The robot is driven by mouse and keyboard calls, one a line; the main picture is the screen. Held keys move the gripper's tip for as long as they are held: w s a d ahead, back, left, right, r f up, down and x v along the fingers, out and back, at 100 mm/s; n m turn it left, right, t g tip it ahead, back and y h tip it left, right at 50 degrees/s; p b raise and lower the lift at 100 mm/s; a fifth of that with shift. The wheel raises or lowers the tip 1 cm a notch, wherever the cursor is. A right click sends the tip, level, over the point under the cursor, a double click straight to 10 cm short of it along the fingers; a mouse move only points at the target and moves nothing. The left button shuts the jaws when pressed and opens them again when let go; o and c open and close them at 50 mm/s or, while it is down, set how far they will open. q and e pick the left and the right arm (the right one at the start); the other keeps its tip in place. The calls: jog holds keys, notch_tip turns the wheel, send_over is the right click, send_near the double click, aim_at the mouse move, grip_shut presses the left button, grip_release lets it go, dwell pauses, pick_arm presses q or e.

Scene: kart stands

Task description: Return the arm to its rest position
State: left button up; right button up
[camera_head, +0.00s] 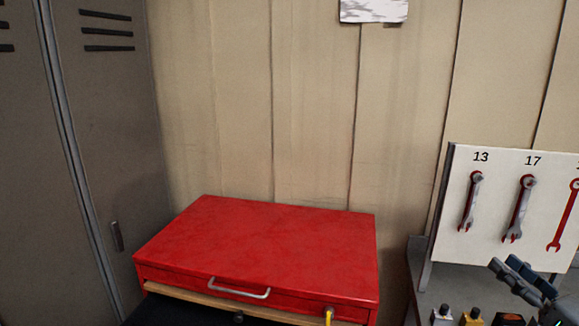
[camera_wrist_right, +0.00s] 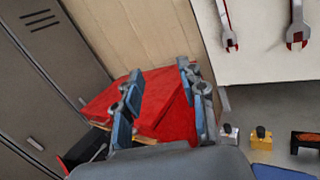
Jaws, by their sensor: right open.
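My right gripper (camera_head: 507,264) is at the lower right of the head view, in front of the lower edge of the white tool board. In the right wrist view my right gripper (camera_wrist_right: 157,88) shows two blue and grey fingers spread apart with nothing between them. The red toolbox shows beyond the fingers there. My left gripper is in neither view.
A red toolbox (camera_head: 260,245) with a silver handle stands at centre. A white board (camera_head: 500,215) carries wrenches below the numbers 13 and 17. Small items, one yellow (camera_head: 471,318), stand on the grey bench below it. A grey locker (camera_head: 100,150) is at left.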

jog(key=s+a+f+m+g+h, duration=0.15)
jog(key=s+f+m+h, duration=0.45)
jog(key=m, duration=1)
jog(key=s+f+m+g+h, duration=0.25)
jog(key=f+m+h, duration=0.45)
jog(key=f+m, duration=0.6)
jog(key=s+a+f+m+g+y, duration=0.35)
jog(key=s+a+f+g, duration=0.2)
jog(key=s+a, duration=0.3)
jog(key=s+a+f+m+g+y, duration=0.3)
jog(key=s+a+f+g+y, duration=0.15)
jog(key=s+a+f, duration=0.45)
notch_tip(320, 180, down, 24)
jog(key=a+g+b, duration=0.1)
jog(key=g, duration=0.1)
pick_arm(q)
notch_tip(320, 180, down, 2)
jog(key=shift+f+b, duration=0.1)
jog(key=shift+b, duration=0.5)
pick_arm(e)
jog(key=s+d+f+g, duration=0.1)
jog(key=s+d+f, duration=0.1)
jog(key=s+f, duration=1.5)
notch_tip(320, 180, down, 2)
jog(key=shift+s+d+f+g+h, duration=0.1)
jog(key=shift+s+d+g+h, duration=0.2)
jog(key=shift+d, duration=0.1)
